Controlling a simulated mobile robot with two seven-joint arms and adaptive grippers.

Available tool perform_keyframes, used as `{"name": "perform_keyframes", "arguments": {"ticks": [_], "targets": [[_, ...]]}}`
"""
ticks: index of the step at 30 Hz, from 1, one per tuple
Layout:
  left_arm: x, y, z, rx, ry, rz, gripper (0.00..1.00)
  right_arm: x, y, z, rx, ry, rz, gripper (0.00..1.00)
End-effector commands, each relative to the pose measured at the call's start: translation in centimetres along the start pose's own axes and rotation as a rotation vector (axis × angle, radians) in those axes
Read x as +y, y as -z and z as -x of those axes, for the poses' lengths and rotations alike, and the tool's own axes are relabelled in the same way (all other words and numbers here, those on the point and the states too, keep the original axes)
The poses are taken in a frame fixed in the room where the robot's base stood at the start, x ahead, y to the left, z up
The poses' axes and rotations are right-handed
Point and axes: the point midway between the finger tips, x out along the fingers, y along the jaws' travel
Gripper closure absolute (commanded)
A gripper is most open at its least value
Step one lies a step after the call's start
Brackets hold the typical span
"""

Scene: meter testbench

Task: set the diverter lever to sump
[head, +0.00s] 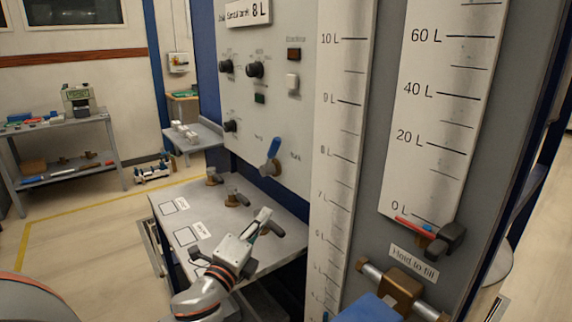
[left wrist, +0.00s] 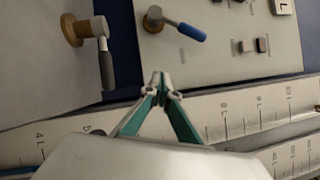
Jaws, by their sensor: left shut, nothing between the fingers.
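The diverter lever has a blue handle (head: 273,149) and sits low on the white upright panel. In the head view its handle points up, leaning slightly right, from a pivot at its lower end. Small labels stand at either side, too blurred to read surely. It also shows in the left wrist view, where the blue handle (left wrist: 189,32) points right and slightly down from its brass pivot. My left gripper (head: 262,216) is shut and empty, below the lever and apart from it, over the grey bench top. In the left wrist view its fingertips (left wrist: 160,80) meet. My right gripper is not in view.
The panel carries black knobs (head: 255,69) and small buttons. A tall scale (head: 340,120) stands right of the lever. A hold-to-fill valve (head: 403,287) is at lower right.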

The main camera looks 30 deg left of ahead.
Motion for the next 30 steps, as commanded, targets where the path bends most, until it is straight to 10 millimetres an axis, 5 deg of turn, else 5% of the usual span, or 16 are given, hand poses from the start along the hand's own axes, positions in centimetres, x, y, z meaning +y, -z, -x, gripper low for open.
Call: {"name": "perform_keyframes", "arguments": {"ticks": [6, 20, 30], "targets": [[-4.1, -2.4, -1.0, -0.061, 0.091, -0.169, 1.0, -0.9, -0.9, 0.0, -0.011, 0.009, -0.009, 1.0], [-4.5, -2.6, -1.6, -0.065, 0.097, -0.176, 1.0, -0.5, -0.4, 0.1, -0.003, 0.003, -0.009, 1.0], [-5.2, -2.9, -6.9, -0.065, 0.098, -0.176, 1.0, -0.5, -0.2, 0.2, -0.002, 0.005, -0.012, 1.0]]}}
